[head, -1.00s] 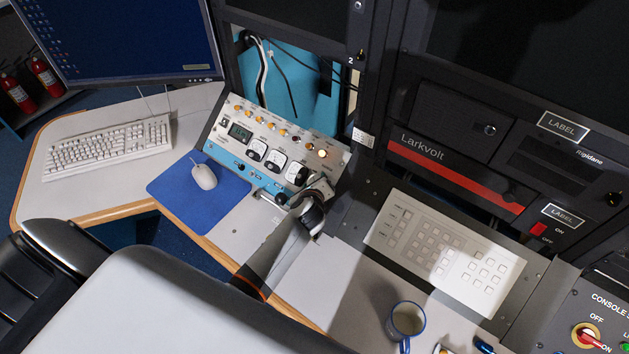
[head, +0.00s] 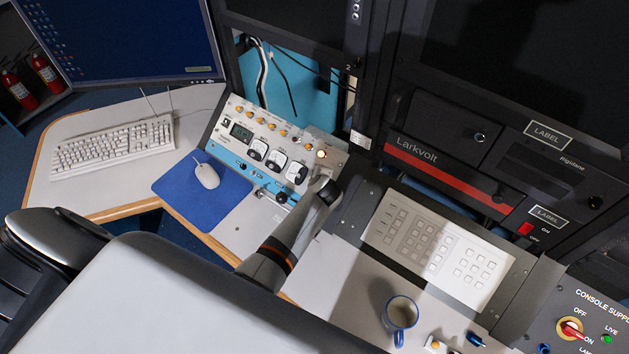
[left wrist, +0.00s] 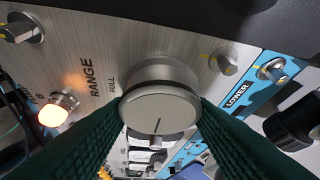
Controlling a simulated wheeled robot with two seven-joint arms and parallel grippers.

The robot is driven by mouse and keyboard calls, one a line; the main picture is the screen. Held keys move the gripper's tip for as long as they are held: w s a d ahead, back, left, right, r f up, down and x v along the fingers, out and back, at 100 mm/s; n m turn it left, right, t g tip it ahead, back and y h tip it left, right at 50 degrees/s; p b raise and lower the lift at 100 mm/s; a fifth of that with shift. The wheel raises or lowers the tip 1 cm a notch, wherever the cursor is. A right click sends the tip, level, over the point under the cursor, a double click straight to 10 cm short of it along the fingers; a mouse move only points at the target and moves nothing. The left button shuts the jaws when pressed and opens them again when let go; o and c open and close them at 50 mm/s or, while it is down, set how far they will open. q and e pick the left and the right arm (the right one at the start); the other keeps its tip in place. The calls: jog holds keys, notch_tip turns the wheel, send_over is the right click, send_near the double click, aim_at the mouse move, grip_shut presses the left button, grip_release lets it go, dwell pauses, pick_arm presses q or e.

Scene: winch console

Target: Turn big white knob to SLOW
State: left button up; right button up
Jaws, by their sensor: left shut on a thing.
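The big pale knob (left wrist: 160,108) fills the middle of the left wrist view, on the silver panel. A dark line on its face points toward the bottom of that picture. The words RANGE and FULL are printed to its left; no SLOW label is readable. My left gripper (left wrist: 160,100) has its green fingers on both sides of the knob, closed on it. In the head view, my left gripper (head: 322,180) is at the right end of the sloped instrument panel (head: 262,168) and hides the knob. My right gripper is not in view.
A lit orange lamp (left wrist: 53,110) and a small metal knob (left wrist: 224,64) flank the big knob. A blue panel with a LOWER label (left wrist: 237,94) lies to its right. A mug (head: 402,312), a keypad panel (head: 440,248) and a mouse (head: 206,175) are on the desk.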

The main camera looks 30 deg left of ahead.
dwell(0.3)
pick_arm(q)
jog(key=o, duration=0.7)
jog(key=v, duration=1.2)
